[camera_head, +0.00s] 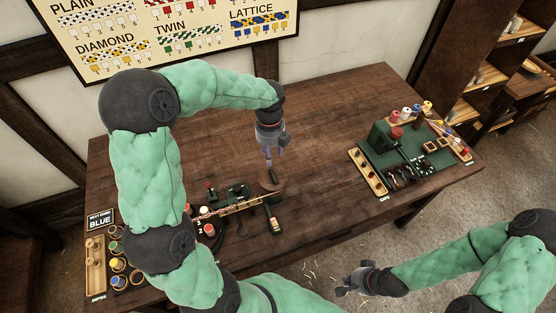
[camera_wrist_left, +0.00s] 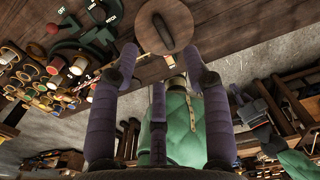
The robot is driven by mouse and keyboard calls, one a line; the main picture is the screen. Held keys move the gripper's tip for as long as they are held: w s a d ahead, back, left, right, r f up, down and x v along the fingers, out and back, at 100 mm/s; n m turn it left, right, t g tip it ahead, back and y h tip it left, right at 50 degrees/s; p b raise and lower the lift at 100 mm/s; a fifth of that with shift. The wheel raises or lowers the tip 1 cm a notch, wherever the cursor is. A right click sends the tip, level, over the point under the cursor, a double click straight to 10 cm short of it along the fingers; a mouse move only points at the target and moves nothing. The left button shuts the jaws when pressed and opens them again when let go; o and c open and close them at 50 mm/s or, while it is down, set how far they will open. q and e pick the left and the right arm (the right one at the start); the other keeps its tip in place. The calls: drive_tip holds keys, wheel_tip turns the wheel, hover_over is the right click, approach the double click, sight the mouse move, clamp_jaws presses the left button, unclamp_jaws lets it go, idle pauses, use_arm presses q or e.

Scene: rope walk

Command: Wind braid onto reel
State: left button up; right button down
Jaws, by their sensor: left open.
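The reel (camera_head: 271,182) is a round wooden disc with a small peg, at the right end of the green braiding machine (camera_head: 243,192). It also shows in the left wrist view (camera_wrist_left: 172,39). My left gripper (camera_head: 268,158) points down just above the reel; in the left wrist view its purple fingers (camera_wrist_left: 163,70) are spread around the disc, with no clear contact. A thin reddish, pale braid (camera_head: 232,210) runs along the machine's wooden rail toward the reel; its end is too small to make out. My right gripper (camera_head: 354,282) looks open and empty, off the table's front edge.
A second green station (camera_head: 392,150) with spools and wooden racks stands at the table's right. A spool rack (camera_head: 96,265) and a sign reading BLUE (camera_head: 101,220) are at the left. The table's middle (camera_head: 310,130) is clear. A pattern board (camera_head: 170,30) hangs behind.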

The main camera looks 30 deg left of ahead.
sight(271, 173)
use_arm(q)
drive_tip(key=f, duration=0.3)
drive_tip(key=f+b, duration=0.1)
drive_tip(key=f, duration=0.5)
drive_tip(key=shift+s+b, duration=0.3)
drive_tip(key=shift+s, duration=0.1)
drive_tip(key=shift+w+f, duration=0.1)
drive_tip(key=shift+f, duration=0.65)
use_arm(e)
drive_tip(key=shift+s+f, duration=0.35)
drive_tip(key=shift+f, duration=0.55)
use_arm(q)
clamp_jaws()
